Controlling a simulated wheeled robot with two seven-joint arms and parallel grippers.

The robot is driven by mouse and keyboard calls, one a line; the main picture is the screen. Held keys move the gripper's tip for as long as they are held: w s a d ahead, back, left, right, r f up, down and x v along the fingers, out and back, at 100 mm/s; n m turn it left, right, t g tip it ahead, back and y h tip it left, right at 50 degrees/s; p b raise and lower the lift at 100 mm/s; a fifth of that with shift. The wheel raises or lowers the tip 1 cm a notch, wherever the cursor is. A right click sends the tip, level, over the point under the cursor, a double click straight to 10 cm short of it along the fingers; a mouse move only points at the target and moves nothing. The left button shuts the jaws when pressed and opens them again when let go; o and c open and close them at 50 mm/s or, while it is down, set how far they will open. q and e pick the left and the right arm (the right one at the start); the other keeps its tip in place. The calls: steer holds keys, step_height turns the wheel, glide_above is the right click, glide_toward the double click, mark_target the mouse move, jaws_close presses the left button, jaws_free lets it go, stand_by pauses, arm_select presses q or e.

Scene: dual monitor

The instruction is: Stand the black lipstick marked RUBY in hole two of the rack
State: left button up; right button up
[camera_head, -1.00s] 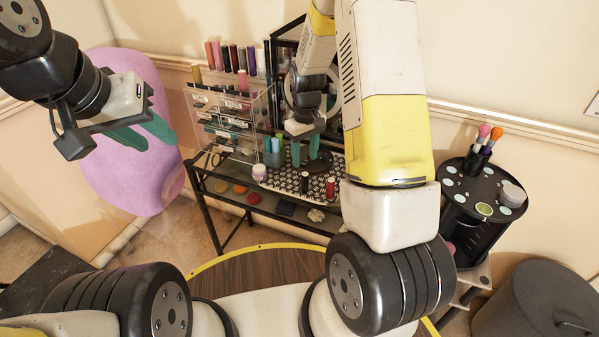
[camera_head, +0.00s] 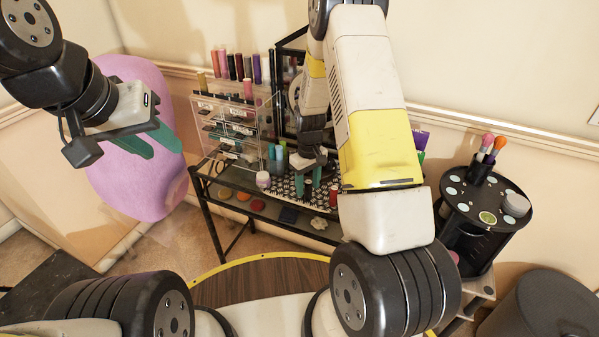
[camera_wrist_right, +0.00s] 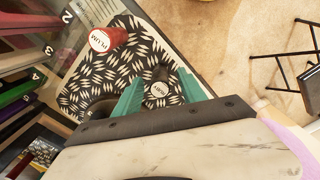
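The black lipstick marked RUBY (camera_wrist_right: 157,89) stands upright on the black-and-white patterned mat (camera_wrist_right: 85,78), its white label facing up in the right wrist view. My right gripper (camera_wrist_right: 159,80) is open, with one green finger on each side of the lipstick; contact cannot be told. In the head view this gripper (camera_head: 308,188) is low over the mat and largely hides the lipstick. My left gripper (camera_head: 163,150) is open and empty, in front of the pink oval. Numbers 2 to 5 (camera_wrist_right: 67,16) run down the left of the wrist view; the rack's holes are not clear.
A red lipstick marked PLUM (camera_wrist_right: 107,38) stands near the RUBY one. A clear drawer organizer (camera_head: 232,125) with several upright tubes above it is at the mat's left. A mirror (camera_head: 290,65) is behind. A round black stand (camera_head: 483,205) with brushes is at right.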

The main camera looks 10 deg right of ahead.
jaws_close()
